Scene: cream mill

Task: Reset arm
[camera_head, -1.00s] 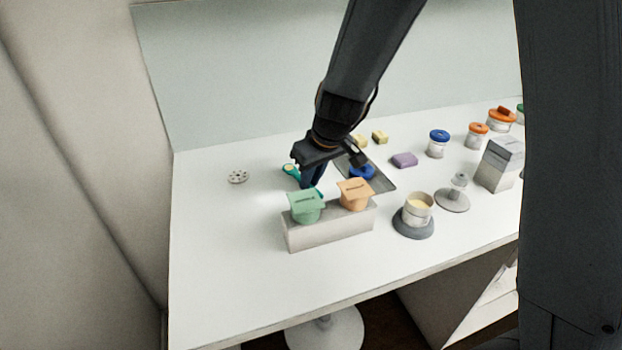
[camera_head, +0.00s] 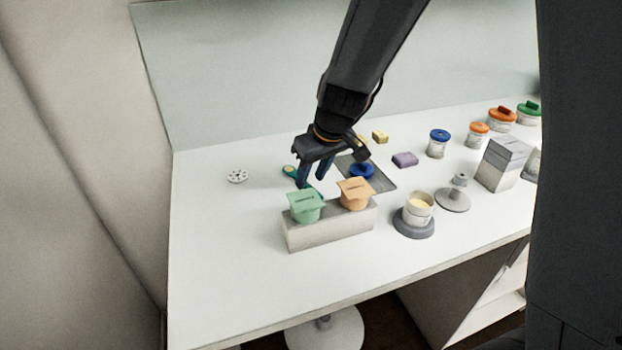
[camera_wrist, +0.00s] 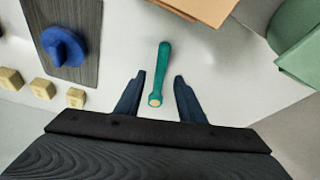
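My gripper (camera_head: 312,177) is above the back middle of the white table, behind the white block with the green and orange pieces. In the wrist view my gripper (camera_wrist: 157,90) has its two dark blue fingers apart, with nothing held between them. A teal-handled tool (camera_wrist: 160,72) with a pale round end lies on the table below, seen between the fingers. Its pale round end (camera_head: 289,170) also shows in the head view, left of the fingers; the rest is partly hidden by them.
A white block (camera_head: 331,229) carries a green piece (camera_head: 306,207) and an orange piece (camera_head: 355,194) just in front of my gripper. A dark board (camera_head: 380,180) with a blue lid (camera_head: 362,171) lies to the right. Lidded jars stand further right. The table's left front is clear.

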